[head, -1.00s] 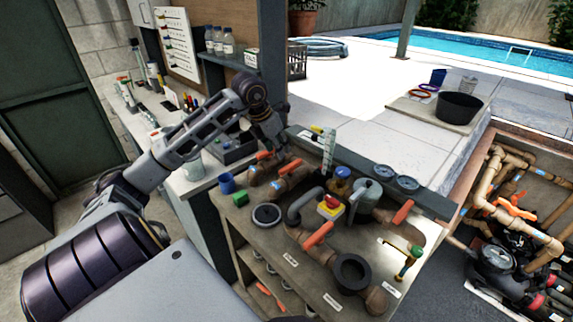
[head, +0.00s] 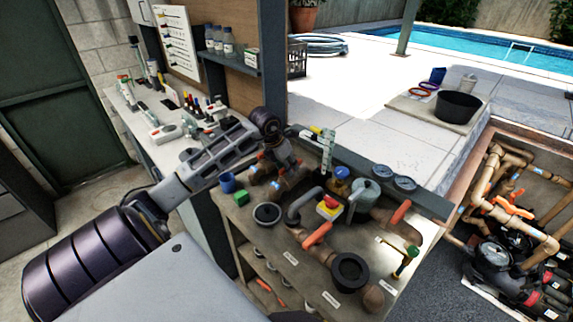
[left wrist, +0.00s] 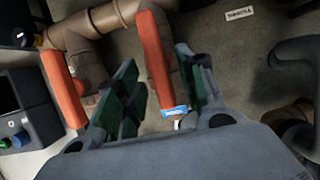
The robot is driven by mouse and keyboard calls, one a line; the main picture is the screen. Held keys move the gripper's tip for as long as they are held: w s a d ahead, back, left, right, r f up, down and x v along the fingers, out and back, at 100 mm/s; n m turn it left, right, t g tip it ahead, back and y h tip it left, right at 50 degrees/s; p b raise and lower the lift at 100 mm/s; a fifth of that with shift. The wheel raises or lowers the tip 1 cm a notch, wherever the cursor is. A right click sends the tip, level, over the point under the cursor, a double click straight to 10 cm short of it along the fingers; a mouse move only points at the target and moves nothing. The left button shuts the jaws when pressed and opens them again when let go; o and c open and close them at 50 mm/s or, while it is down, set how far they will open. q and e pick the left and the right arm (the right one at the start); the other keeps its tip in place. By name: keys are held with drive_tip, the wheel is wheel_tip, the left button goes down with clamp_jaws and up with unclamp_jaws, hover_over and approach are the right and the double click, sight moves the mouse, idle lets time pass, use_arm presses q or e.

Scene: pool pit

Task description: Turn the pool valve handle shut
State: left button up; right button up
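Several orange valve handles sit on brown pipes on the bench. In the left wrist view, one orange handle (left wrist: 154,62) with a blue band at its near end lies between the fingers of my left gripper (left wrist: 157,72). The fingers have green pads and are open, with a gap visible beside the handle. A second orange handle (left wrist: 63,90) lies to the left, outside the fingers. In the head view my left gripper (head: 283,172) is over the back-left pipes and hides most of these handles. Other orange handles (head: 318,234) (head: 402,212) are farther right. My right gripper is not in view.
A grey upright pipe (head: 300,203), a red-and-yellow switch (head: 329,206) and a grey canister (head: 364,194) stand close to the right.

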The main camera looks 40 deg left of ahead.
use_arm(q)
drive_tip(key=shift+c, duration=0.3)
clamp_jaws()
